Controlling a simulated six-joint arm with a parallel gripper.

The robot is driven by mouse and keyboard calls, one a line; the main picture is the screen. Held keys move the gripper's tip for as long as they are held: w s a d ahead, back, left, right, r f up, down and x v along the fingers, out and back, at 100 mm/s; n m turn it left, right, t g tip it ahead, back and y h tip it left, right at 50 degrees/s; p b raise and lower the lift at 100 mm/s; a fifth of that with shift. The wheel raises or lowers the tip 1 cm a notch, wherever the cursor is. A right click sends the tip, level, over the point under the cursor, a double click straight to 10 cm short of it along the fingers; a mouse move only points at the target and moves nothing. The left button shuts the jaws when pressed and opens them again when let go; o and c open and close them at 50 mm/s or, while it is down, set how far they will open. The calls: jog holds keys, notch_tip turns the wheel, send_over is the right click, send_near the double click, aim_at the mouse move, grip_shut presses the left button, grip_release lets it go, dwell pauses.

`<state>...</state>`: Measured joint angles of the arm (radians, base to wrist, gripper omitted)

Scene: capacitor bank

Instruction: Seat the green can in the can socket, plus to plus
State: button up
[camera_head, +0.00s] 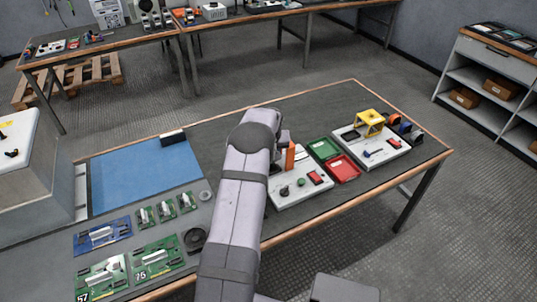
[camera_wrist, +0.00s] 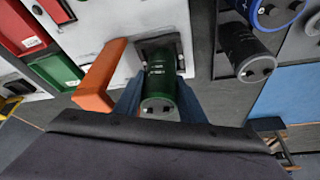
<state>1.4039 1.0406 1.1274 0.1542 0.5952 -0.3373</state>
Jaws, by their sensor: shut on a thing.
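The green can (camera_wrist: 160,84) is a dark green cylinder with pale print on its side and two small dark marks on its near end. My gripper (camera_wrist: 160,97) is shut on it, with a blue-grey finger on each side. The can's far end overlaps a dark square socket (camera_wrist: 152,43) on a pale board; I cannot tell whether it is inside or only in front. No plus sign is readable on either. In the head view my arm hides the gripper and the can.
An orange upright block (camera_wrist: 98,77) stands close left of the can; it also shows in the head view (camera_head: 290,157). A dark cylinder (camera_wrist: 243,48) and a blue-ringed one (camera_wrist: 272,14) are to the right. Red (camera_head: 344,168) and green (camera_head: 323,149) trays lie beside the board.

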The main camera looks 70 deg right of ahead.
jog(key=shift+f+b, duration=0.45)
jog(key=shift+f, duration=0.05)
dwell(1.3)
jog(key=o, duration=1.3)
